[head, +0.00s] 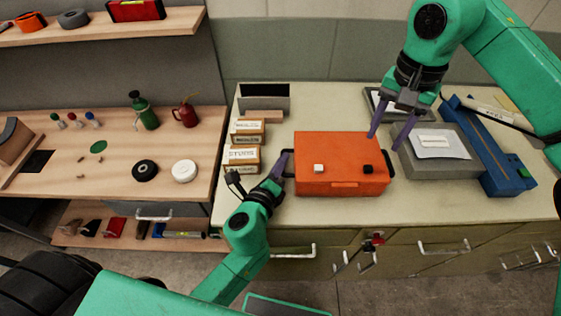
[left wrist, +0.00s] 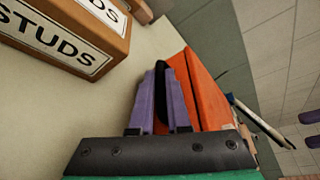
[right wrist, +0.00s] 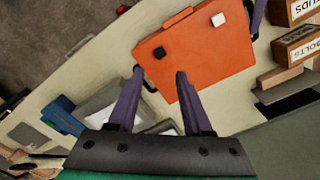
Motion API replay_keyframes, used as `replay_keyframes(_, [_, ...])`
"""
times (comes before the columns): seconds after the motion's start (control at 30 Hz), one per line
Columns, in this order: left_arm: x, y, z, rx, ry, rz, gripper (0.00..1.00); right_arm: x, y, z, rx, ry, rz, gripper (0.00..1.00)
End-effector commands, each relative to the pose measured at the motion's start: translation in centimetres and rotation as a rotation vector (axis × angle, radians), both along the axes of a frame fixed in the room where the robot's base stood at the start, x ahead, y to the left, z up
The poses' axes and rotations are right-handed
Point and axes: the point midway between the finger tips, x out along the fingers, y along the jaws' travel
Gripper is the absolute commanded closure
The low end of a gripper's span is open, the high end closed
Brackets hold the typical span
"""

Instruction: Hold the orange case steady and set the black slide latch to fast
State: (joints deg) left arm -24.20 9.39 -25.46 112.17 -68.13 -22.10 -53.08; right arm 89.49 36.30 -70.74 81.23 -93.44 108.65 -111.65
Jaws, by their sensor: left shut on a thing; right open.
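The orange case (head: 340,150) lies flat on the pale bench top, with a white block (head: 319,169) and a black slide latch (head: 368,169) on its upper face. The black latch also shows in the right wrist view (right wrist: 159,53). My left gripper (head: 284,162) is shut on the black handle at the case's left side; the handle sits between its purple fingers in the left wrist view (left wrist: 162,95). My right gripper (head: 389,135) is open and empty above the back right corner of the case, its fingers apart. No lettering beside the latch is readable.
Cardboard boxes labelled studs (head: 241,158) and others stand left of the case. A grey tray with paper (head: 438,150) and a blue tool (head: 492,150) lie to the right. A strip of bench in front of the case is clear.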

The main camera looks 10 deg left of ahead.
Motion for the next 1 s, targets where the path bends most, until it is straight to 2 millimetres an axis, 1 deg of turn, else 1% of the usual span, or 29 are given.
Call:
replay_keyframes(0.57, [0.03, 0.04, 0.07, 0.000, -0.002, 0.001, 1.00, 0.00, 0.00, 0.01, 0.000, 0.000, 0.000, 0.50])
replay_keyframes(0.6, [0.03, 0.04, 0.07, 0.000, -0.002, 0.001, 1.00, 0.00, 0.00, 0.01, 0.000, 0.000, 0.000, 0.58])
replay_keyframes(0.63, [0.03, 0.04, 0.07, 0.000, -0.002, 0.001, 1.00, 0.00, 0.00, 0.01, 0.000, 0.000, 0.000, 0.69])
replay_keyframes(0.67, [0.03, 0.04, 0.07, 0.000, -0.002, 0.001, 1.00, 0.00, 0.00, 0.01, 0.000, 0.000, 0.000, 0.81])
replay_keyframes(0.7, [0.03, 0.04, 0.07, 0.000, -0.002, 0.001, 1.00, 0.00, 0.00, 0.01, 0.000, 0.000, 0.000, 0.96])
replay_keyframes(0.73, [0.03, 0.05, 0.08, 0.000, -0.002, 0.001, 1.00, 0.00, 0.00, 0.01, 0.000, 0.000, 0.000, 1.00])
replay_keyframes(0.87, [0.03, 0.05, 0.09, 0.000, -0.002, 0.001, 1.00, -0.01, 0.01, 0.00, 0.001, 0.001, -0.015, 1.00])
replay_keyframes(0.93, [0.03, 0.05, 0.09, 0.000, -0.002, 0.001, 1.00, -0.02, 0.05, -0.02, 0.007, 0.003, -0.075, 1.00])
replay_keyframes(1.0, [0.03, 0.05, 0.09, 0.000, -0.002, 0.001, 1.00, -0.05, 0.15, -0.06, 0.017, 0.007, -0.202, 1.00])
